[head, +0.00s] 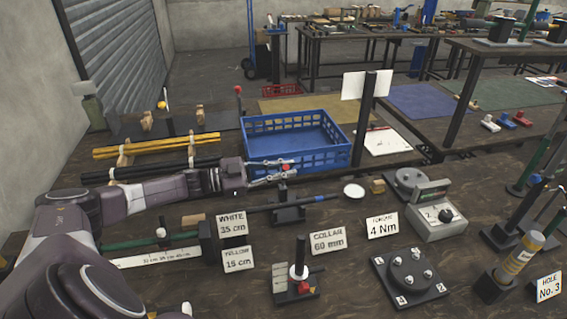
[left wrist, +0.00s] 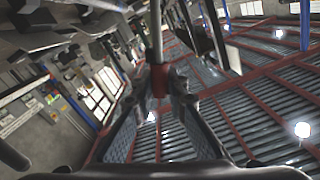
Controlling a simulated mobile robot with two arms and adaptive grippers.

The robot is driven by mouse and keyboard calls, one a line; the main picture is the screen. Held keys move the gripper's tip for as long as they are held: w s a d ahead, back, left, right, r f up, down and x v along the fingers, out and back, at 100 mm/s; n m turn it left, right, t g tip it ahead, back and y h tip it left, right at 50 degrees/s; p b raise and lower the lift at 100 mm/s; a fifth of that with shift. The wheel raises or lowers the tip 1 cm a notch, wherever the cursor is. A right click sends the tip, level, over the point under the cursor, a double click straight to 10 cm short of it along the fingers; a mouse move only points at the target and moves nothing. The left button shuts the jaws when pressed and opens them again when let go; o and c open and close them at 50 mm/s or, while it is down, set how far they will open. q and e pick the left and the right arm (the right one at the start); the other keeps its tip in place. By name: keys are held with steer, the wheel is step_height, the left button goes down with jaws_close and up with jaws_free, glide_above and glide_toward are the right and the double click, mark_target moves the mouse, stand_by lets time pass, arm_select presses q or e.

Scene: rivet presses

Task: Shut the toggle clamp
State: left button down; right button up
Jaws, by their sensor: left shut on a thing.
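The toggle clamp (head: 283,190) stands upright over a black block (head: 289,213) in the middle of the bench. Its lever ends in a red grip (head: 287,167). My left gripper (head: 284,174) reaches in from the left and is shut on this red grip. In the left wrist view the red grip (left wrist: 160,82) sits between the two fingers, with a metal rod running up from it. A dark rod with a blue band (head: 318,200) lies across the block. The clamp's lower parts are small and partly hidden, so I cannot tell its pad's position. My right gripper is not in view.
A blue crate (head: 295,158) stands just behind the gripper. Cards reading "COLLAR 60 mm" (head: 328,240) and "WHITE 35 cm" (head: 232,224) stand in front. A post stand (head: 297,286), a bolt plate (head: 410,275) and a gauge box (head: 437,222) occupy the front and right.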

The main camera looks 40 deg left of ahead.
arm_select(q)
steer(key=shift+s+d+f+m, duration=0.3)
steer(key=shift+d+m, duration=0.1)
steer(key=shift+m, duration=0.25)
steer(key=shift+s+d+f+m, duration=0.2)
steer(key=shift+s+d+m, duration=0.15)
steer(key=shift+m, duration=0.3)
steer(key=c, duration=1.9)
jaws_free()
steer(key=v, duration=1)
steer(key=shift+s+a+f, duration=0.1)
steer(key=shift+s+a, duration=0.15)
steer(key=shift+s, duration=0.05)
steer(key=shift+s+a, duration=0.35)
steer(key=shift+s, duration=0.15)
steer(key=shift+c, duration=0.3)
